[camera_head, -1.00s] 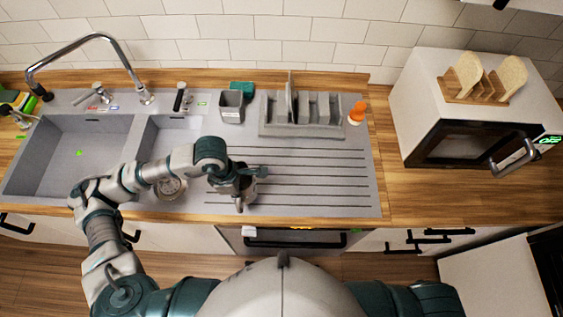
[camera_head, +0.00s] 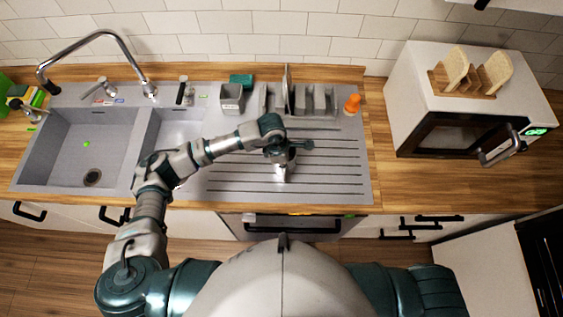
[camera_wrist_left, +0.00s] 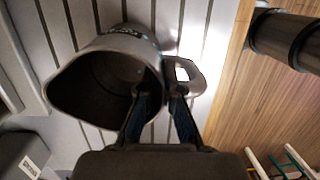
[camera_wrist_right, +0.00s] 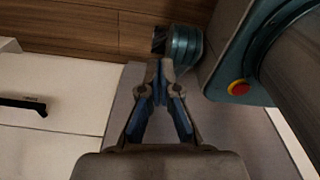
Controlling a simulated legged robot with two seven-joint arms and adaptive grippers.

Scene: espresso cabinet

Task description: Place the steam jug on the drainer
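The steam jug (camera_head: 282,172) is a grey metal jug over the middle of the grooved drainer (camera_head: 345,172), to the right of the sink bowls. My left gripper (camera_head: 284,155) is at the jug from above. In the left wrist view the jug (camera_wrist_left: 80,85) has its wide mouth towards the camera and its handle (camera_wrist_left: 197,80) to the right. The left fingers (camera_wrist_left: 160,98) close around the jug's wall beside the handle, one finger over the mouth. Whether the base touches the drainer cannot be told. My right gripper (camera_wrist_right: 160,70) is shut and empty, away from the counter.
A grey rack (camera_head: 318,100) and an orange-topped bottle (camera_head: 352,104) stand behind the drainer, with a grey cup (camera_head: 231,98) left of the rack. The tap (camera_head: 95,40) arches over the sink. A white microwave (camera_head: 440,85) stands right. The drainer's right part is clear.

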